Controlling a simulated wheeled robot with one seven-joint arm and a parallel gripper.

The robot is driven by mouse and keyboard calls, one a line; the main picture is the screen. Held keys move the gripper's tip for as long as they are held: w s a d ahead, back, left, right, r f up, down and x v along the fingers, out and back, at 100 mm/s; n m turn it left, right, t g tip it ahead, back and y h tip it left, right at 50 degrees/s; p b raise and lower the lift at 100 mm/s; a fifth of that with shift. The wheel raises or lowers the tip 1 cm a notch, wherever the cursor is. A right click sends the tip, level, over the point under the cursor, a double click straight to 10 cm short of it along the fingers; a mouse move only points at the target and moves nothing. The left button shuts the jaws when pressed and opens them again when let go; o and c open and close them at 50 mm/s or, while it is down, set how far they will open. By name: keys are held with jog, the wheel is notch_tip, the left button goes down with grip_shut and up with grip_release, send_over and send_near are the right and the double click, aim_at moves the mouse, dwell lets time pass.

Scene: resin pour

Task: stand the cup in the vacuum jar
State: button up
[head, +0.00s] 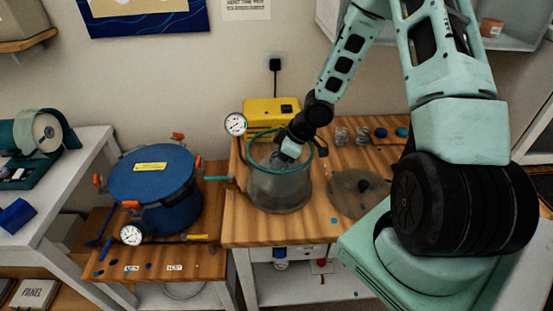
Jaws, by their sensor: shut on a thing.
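The vacuum jar (279,192) is a clear, greyish cylinder with a teal rim, standing on the wooden bench. My gripper (285,160) reaches down from the upper right into the jar's mouth, inside the teal ring. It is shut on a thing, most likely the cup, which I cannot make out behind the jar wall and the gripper. Whether the cup touches the jar's floor is hidden.
A round clear lid (350,202) with a dark knob lies right of the jar. A yellow pump (272,110) and a gauge (235,124) stand behind it. Small jars (341,136) are at the back right. A blue pressure pot (155,190) is left.

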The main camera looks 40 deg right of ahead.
jog(key=shift+f+b, duration=0.3)
jog(key=shift+f, duration=0.15)
jog(key=o, duration=1.1)
jog(key=shift+c, duration=0.2)
notch_tip(320, 180, up, 13)
jog(key=p, duration=1.3)
jog(key=shift+f+p, duration=0.2)
jog(key=shift+p, duration=0.2)
